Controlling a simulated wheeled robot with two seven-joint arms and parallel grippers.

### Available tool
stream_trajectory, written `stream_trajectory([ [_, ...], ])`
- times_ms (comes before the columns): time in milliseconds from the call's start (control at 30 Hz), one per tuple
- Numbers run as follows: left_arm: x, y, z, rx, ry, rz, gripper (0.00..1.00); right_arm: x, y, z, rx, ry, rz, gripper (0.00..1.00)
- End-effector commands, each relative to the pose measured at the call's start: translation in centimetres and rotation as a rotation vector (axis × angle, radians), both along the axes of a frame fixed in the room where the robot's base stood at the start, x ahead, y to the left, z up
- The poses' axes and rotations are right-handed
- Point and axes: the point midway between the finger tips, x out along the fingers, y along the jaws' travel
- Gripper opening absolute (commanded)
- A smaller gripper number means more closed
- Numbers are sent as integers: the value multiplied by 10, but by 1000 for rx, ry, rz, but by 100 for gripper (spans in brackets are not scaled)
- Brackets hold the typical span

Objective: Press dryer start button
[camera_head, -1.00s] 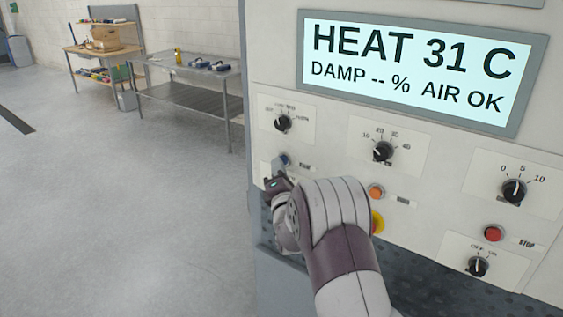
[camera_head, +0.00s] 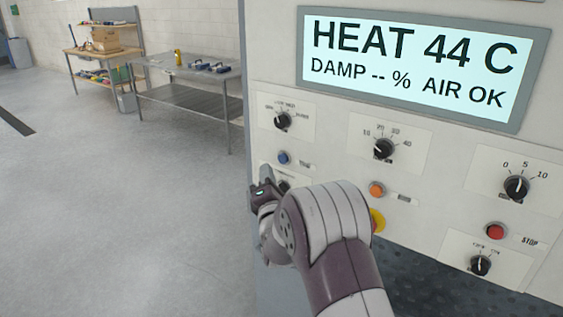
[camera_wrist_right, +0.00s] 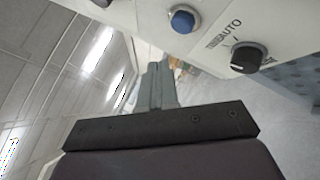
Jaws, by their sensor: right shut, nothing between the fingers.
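The dryer panel (camera_head: 335,160) fills the right side of the head view. A blue button (camera_head: 284,158) sits on it at the left, below a black knob (camera_head: 283,121); its label is too blurred to read. The blue button also shows in the right wrist view (camera_wrist_right: 183,20). My right gripper (camera_head: 258,188) is just below and left of the blue button, apart from it. In the wrist view its fingers (camera_wrist_right: 158,68) are together and empty, below the button. The display (camera_head: 420,68) reads HEAT 44 C, DAMP -- %, AIR OK. My left gripper is out of view.
The panel also holds an orange button (camera_head: 377,190), a red button (camera_head: 495,231) marked STOP, a yellow control (camera_head: 378,221) partly behind my arm, and several knobs. A knob marked AUTO (camera_wrist_right: 246,58) is beside my fingers. A metal table (camera_head: 190,78) stands at the back left. The floor is clear.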

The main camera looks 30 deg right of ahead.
Motion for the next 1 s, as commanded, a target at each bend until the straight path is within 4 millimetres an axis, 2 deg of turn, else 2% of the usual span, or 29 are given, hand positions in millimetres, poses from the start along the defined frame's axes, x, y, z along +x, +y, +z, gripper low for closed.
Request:
stream_trajectory([
  [100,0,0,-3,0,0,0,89,-4,11,0,0,-1,2,0],
  [267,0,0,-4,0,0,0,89,-8,19,0,0,-1,1,0],
  [1000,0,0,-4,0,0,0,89,-8,19,0,0,0,0,0],
])
